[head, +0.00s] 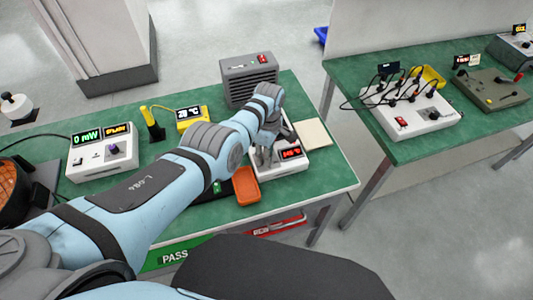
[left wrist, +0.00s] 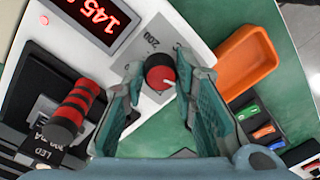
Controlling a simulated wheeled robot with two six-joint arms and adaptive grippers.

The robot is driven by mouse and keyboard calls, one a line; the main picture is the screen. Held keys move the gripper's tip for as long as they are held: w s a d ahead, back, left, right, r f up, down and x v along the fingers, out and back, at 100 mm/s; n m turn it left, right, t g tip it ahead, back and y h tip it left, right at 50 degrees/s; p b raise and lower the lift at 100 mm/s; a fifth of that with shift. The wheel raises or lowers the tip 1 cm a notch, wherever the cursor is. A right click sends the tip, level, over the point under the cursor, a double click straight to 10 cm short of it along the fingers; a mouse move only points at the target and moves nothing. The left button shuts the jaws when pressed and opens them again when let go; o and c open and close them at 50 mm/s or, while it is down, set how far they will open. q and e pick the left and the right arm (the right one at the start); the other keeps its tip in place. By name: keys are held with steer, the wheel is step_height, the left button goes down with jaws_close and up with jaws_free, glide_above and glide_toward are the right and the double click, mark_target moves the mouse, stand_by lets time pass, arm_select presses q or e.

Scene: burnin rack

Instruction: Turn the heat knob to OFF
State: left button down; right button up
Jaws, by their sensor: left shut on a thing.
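The heat knob (left wrist: 160,72) is a round black knob with a red top and a white pointer mark, which points to the lower right in the left wrist view. It sits on a grey scale plate with "200" printed on it, on a white unit (head: 283,168). The unit's red display (left wrist: 92,20) begins with "145". My left gripper (left wrist: 162,85) is shut on the knob, one finger on each side. In the head view the left gripper (head: 264,158) points down at the unit and hides the knob. My right gripper is not in view.
An orange tray (head: 246,187) lies close beside the unit. A red-and-black striped handle (left wrist: 68,115) stands near the left finger. A grey vented box (head: 248,80) stands behind, and a pale pad (head: 314,134) lies to the right. A power meter (head: 102,155) is at the left.

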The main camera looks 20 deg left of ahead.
arm_select(q)
steer(key=shift+s+n, duration=0.1)
steer(key=shift+n, duration=1)
steer(key=shift+f, duration=0.1)
steer(key=c, duration=1.3)
jaws_free()
steer(key=shift+r, duration=0.2)
step_height(320, 180, up, 12)
steer(key=shift+w, duration=0.3)
steer(key=shift+f, duration=0.15)
